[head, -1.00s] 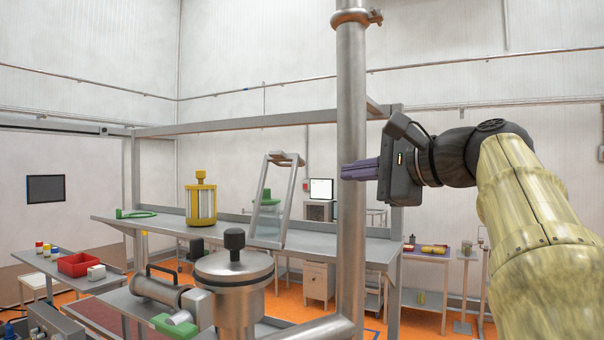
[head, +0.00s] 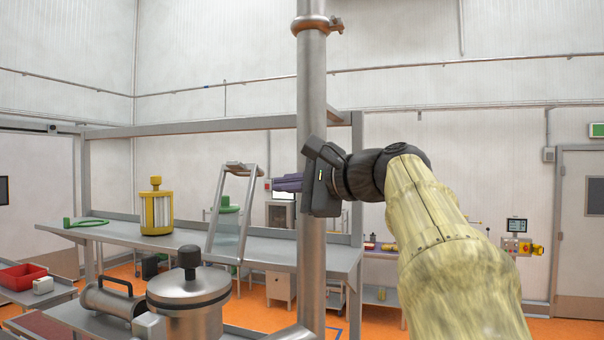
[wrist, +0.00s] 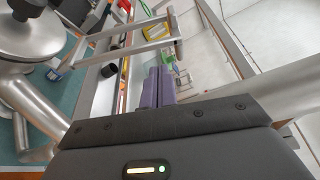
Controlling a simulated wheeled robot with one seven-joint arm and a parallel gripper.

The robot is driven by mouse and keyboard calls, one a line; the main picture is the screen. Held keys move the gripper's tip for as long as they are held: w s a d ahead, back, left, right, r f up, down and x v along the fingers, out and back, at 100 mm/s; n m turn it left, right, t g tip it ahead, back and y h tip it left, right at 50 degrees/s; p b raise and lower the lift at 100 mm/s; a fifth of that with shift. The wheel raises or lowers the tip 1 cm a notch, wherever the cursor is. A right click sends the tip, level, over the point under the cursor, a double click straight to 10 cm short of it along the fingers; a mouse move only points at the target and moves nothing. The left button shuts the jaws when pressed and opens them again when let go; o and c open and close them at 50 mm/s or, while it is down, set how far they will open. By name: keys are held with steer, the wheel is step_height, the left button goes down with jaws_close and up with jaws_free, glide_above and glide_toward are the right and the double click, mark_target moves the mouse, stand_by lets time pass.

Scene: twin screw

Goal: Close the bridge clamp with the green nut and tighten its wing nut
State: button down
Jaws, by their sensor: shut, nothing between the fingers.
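My gripper (head: 276,184) has purple fingers pressed together with nothing between them. In the head view its dark body overlaps the tall steel pipe, and the fingers point left past it. In the wrist view the shut gripper (wrist: 160,72) points up the picture.
The tall steel pipe (head: 311,95) stands close to my arm. A lidded steel vessel (head: 188,289) is in front at lower left.

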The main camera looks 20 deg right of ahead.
steer(key=p+x, duration=0.1)
steer(key=x, duration=0.3)
steer(key=shift+w+a, duration=0.1)
steer(key=shift+w, duration=0.1)
